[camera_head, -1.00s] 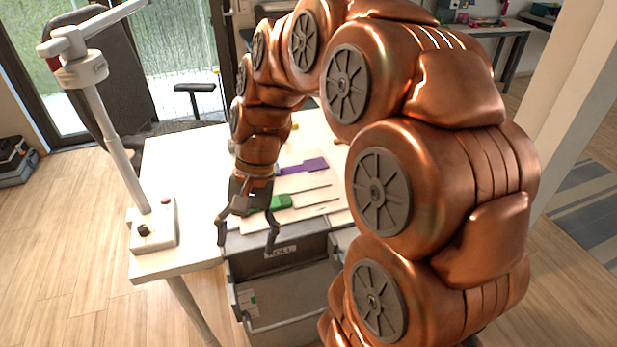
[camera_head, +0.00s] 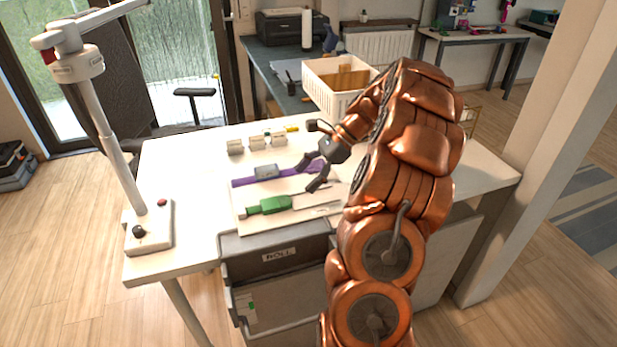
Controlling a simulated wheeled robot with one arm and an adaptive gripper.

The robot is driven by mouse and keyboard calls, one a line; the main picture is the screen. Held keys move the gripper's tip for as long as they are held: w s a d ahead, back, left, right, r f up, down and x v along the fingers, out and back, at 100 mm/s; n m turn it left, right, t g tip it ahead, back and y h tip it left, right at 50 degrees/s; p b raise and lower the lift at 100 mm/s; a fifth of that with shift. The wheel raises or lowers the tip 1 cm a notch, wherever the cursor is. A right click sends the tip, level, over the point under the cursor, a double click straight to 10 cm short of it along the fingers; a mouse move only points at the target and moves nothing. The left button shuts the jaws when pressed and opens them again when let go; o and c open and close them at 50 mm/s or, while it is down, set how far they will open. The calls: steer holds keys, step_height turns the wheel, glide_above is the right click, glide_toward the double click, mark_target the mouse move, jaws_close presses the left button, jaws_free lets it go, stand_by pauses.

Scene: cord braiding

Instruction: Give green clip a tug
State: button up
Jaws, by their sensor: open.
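The green clip (camera_head: 268,206) lies on a pale board (camera_head: 240,212) on the white table, with pale cords running right from it. A purple strip (camera_head: 244,182) with a grey clip (camera_head: 266,171) lies just behind it. My gripper (camera_head: 308,176) is open and empty. Its fingertips point down and left, above the right part of the board, to the right of the green clip and apart from it. My arm hides the board's right end.
A grey drawer labelled "ROLL" (camera_head: 280,255) stands open at the table's front. A white post with a base (camera_head: 150,226) stands at the left. Several small pale blocks (camera_head: 256,143) sit behind the board. A white crate (camera_head: 335,85) is farther back.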

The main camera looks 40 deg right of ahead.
mark_target(284, 200)
steer(key=shift+d+f, duration=0.15)
steer(key=shift+d, duration=0.05)
steer(key=shift+x, duration=3.85)
steer(key=c, duration=1.4)
steer(key=shift+d, duration=0.1)
steer(key=shift+p, duration=0.65)
steer(key=o, duration=1.7)
